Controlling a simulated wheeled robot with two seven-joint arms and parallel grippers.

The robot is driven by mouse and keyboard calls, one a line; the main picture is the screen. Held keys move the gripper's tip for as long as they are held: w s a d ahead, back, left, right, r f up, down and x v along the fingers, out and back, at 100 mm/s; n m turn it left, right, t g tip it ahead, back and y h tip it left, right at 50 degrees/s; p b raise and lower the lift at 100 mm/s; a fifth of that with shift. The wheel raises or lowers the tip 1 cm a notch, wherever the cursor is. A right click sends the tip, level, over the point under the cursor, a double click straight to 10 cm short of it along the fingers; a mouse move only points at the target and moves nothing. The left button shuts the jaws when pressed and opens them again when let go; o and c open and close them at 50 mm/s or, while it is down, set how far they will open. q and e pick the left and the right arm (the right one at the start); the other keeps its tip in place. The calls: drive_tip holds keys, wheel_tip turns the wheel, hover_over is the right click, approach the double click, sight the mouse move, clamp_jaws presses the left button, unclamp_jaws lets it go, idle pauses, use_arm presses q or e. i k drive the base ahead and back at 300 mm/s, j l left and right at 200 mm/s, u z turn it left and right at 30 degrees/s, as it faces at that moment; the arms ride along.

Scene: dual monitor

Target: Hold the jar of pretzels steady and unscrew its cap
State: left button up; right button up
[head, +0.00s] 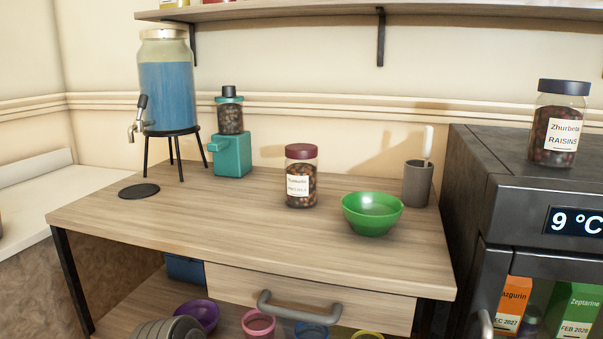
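A clear jar (301,187) with brown contents and a white label stands upright on the wooden table. Its dark red cap (301,151) sits on top. The label's small print is hard to read, so I cannot confirm that it says pretzels. Another jar, labelled raisins (557,136), stands on the dark appliance at the right with a dark cap on it. Neither of my grippers shows in the head view, and nothing touches the jar with the red cap.
A green bowl (372,213) stands right of the jar, with a grey holder (417,184) behind it. A teal grinder (231,154) and a blue drink dispenser (168,95) stand at the back left. A black disc (139,191) lies left. The table's front middle is clear.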

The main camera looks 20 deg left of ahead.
sight(300, 176)
drive_tip(key=k+j+z, duration=0.65)
drive_tip(key=k, duration=0.35)
